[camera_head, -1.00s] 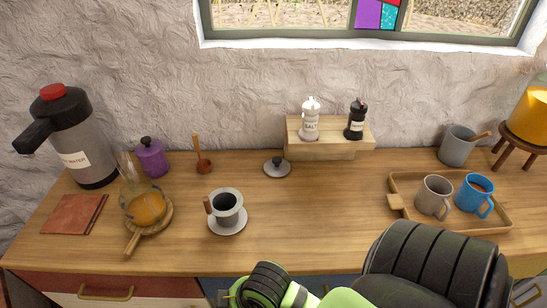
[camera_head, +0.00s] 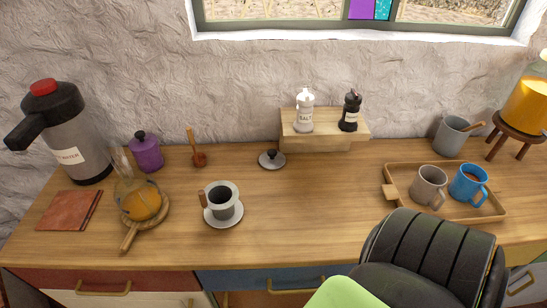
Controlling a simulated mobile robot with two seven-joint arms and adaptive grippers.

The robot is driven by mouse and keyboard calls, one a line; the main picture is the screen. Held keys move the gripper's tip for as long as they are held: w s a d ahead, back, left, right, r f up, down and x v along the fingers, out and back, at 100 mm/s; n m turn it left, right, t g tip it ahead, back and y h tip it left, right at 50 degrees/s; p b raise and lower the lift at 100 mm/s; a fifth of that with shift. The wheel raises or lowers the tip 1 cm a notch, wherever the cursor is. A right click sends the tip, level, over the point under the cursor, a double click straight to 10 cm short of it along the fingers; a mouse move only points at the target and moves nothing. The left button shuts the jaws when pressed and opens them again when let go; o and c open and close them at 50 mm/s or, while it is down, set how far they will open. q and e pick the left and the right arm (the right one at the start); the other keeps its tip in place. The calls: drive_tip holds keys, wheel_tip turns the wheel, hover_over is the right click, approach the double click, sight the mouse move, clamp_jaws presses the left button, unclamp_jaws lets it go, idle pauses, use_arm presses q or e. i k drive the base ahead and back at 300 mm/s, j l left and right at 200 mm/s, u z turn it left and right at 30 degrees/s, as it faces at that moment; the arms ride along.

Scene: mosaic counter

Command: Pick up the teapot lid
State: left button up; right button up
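A small round grey lid with a dark knob (camera_head: 271,159) lies flat on the wooden counter, left of the shaker shelf; it looks like the teapot lid. A glass pot with amber liquid (camera_head: 141,203) stands on a round wooden trivet (camera_head: 129,238) at the left. Neither gripper shows. A large black ribbed part of my arm and a green link fill the bottom right, well apart from the lid. The fingers are outside the frame.
A grey cup on a saucer (camera_head: 223,202) stands front-left of the lid. A salt shaker (camera_head: 304,113) and a pepper shaker (camera_head: 350,112) stand on a wooden shelf (camera_head: 319,145). A tray (camera_head: 398,207) holds two mugs at right. The counter's middle is clear.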

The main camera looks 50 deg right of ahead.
sight(272, 158)
drive_tip(key=j+z, duration=0.1)
drive_tip(key=z, duration=0.35)
drive_tip(key=j+z, duration=0.15)
drive_tip(key=z, duration=0.35)
drive_tip(key=j+z, duration=0.15)
drive_tip(key=z, duration=0.3)
drive_tip(key=i+j, duration=0.05)
